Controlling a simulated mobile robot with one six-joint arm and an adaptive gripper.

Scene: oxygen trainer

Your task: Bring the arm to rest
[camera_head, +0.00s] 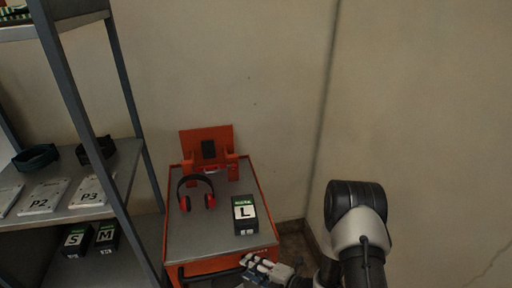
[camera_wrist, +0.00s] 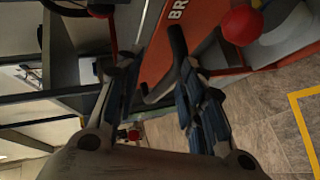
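My arm reaches in from the lower right of the head view. My gripper (camera_head: 266,270) is low at the front edge of the orange cart (camera_head: 262,190), partly cut off by the picture's bottom. In the wrist view its two blue-padded fingers (camera_wrist: 160,88) stand apart with nothing held between them. The cart's orange front and a dark handle (camera_wrist: 177,48) show beyond the fingers. I cannot tell whether a finger touches the handle.
A black box marked L (camera_head: 245,214) and red-black headphones (camera_head: 196,190) are on the cart top. A grey shelf (camera_head: 128,160) on the left holds plates and boxes marked S (camera_head: 76,240) and M (camera_head: 106,235). Walls close off the back and right.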

